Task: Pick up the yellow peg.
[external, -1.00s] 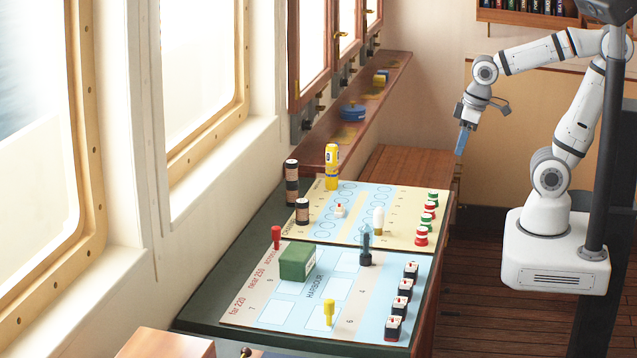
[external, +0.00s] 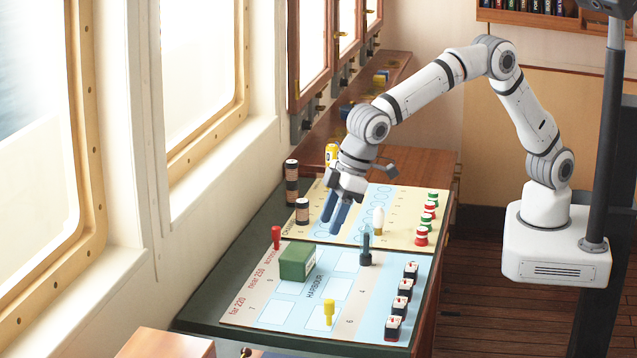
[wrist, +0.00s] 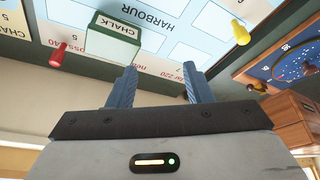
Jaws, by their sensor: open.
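The yellow peg (external: 328,312) stands upright on the harbour board (external: 262,312) near the front edge of the table. It also shows in the wrist view at the upper right (wrist: 240,32). My gripper (external: 336,222) hangs over the far board, behind the green chalk box, with its blue fingers apart and nothing between them. In the wrist view the fingers (wrist: 158,88) are spread, and the peg lies beyond them to the right. The gripper is well apart from the peg.
The green chalk box (external: 297,262) and a red peg (external: 276,237) stand left of the peg. A dark bottle-like piece (external: 366,250) stands behind it. Several dark blocks (external: 398,307) line the right side. The board around the yellow peg is mostly clear.

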